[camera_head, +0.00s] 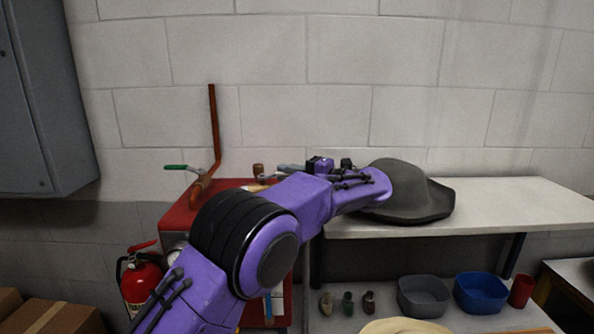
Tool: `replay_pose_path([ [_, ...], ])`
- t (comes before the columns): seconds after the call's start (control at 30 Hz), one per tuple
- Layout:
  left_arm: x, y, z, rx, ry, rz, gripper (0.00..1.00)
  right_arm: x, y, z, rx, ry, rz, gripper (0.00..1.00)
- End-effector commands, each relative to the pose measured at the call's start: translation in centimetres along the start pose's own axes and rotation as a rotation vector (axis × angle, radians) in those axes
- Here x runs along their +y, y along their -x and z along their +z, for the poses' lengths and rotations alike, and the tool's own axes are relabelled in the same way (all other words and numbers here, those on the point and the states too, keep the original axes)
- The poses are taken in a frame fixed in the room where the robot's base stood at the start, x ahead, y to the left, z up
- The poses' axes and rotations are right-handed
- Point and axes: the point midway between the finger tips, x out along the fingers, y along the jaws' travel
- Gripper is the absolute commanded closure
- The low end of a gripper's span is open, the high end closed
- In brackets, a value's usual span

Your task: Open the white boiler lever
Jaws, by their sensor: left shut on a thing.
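My left arm comes in from the lower left, reaches right, and folds back at the wrist over the red boiler stand (180,218). My left gripper (282,169) points left, its grey fingers beside a small brown fitting (258,170) on top of the stand. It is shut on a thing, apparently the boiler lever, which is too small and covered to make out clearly. The boiler's front is mostly hidden behind my arm. A green-handled valve (177,167) sits on a copper pipe (214,125), apart from the gripper. My right gripper is not in view.
A grey hat (412,192) sits on the white table (530,207) behind my wrist. A fire extinguisher (141,280) stands at lower left. A lower shelf holds a grey bin (424,297), a blue bin (481,293) and a red cup (521,291). The table's right part is clear.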

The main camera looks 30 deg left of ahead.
Motion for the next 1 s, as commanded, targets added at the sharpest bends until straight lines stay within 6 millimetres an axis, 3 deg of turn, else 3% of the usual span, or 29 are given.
replay_pose_path([
  [0.4, 0.1, -0.2, -0.1, 0.007, 0.002, 0.002, 1.0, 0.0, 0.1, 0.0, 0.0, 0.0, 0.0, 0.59],
  [0.43, 0.1, -0.2, -0.1, 0.007, 0.002, 0.002, 0.82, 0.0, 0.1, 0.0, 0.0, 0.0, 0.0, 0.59],
  [0.5, 0.1, -0.2, -0.1, 0.007, 0.002, 0.002, 0.64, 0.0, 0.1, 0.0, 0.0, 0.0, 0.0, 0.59],
  [0.83, -0.1, 0.3, -0.1, 0.007, 0.002, 0.001, 0.64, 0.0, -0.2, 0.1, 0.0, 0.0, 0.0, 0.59],
  [1.0, -0.4, 3.6, 0.0, 0.004, 0.005, 0.003, 0.64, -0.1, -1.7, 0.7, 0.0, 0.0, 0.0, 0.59],
])
